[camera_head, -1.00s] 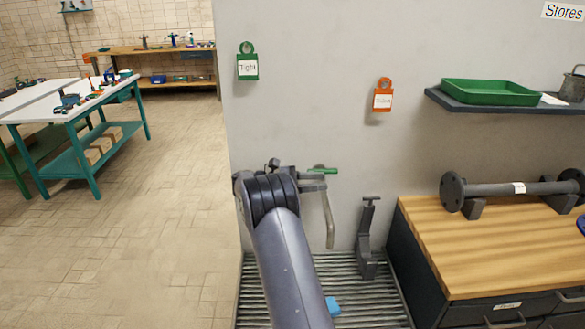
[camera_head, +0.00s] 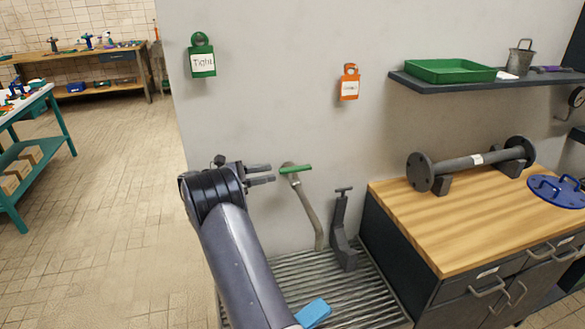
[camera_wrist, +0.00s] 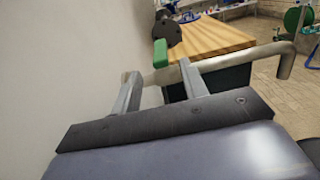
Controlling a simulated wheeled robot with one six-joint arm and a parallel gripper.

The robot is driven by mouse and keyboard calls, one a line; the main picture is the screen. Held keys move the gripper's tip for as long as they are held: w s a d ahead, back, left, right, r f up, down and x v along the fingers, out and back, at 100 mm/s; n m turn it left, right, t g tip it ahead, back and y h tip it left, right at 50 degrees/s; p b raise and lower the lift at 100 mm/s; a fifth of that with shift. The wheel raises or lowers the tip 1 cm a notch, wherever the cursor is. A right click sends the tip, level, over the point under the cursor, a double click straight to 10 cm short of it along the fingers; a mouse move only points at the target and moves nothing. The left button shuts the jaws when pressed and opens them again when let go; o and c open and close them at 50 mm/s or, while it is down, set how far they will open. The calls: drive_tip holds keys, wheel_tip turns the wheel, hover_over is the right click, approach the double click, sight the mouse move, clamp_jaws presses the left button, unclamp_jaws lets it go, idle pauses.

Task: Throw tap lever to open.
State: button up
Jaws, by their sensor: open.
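The tap's green lever (camera_head: 296,169) sits atop a grey bent pipe (camera_head: 310,210) by the wall, lying roughly level in the head view. In the wrist view the green lever (camera_wrist: 160,54) shows just beyond the fingertips, between them, and the pipe (camera_wrist: 285,55) runs off to the right behind the right finger. My gripper (camera_head: 272,174) is open and empty, its fingers pointing right toward the lever, a short gap to its left. The gripper also shows in the wrist view (camera_wrist: 160,80). Contact with the lever is not visible.
A dark boot-shaped stand (camera_head: 342,230) is right of the pipe on a slatted grate (camera_head: 345,290), with a blue block (camera_head: 313,313) in front. A wood-topped cabinet (camera_head: 440,225) is at the right. Green (camera_head: 202,60) and orange (camera_head: 349,84) tags hang on the wall.

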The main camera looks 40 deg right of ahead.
sight(296, 167)
drive_tip(key=p+x, duration=0.1)
drive_tip(key=x, duration=0.8)
drive_tip(key=shift+s+d+p, duration=0.15)
drive_tip(key=shift+d+p, duration=0.15)
drive_tip(key=shift+p, duration=0.05)
clamp_jaws()
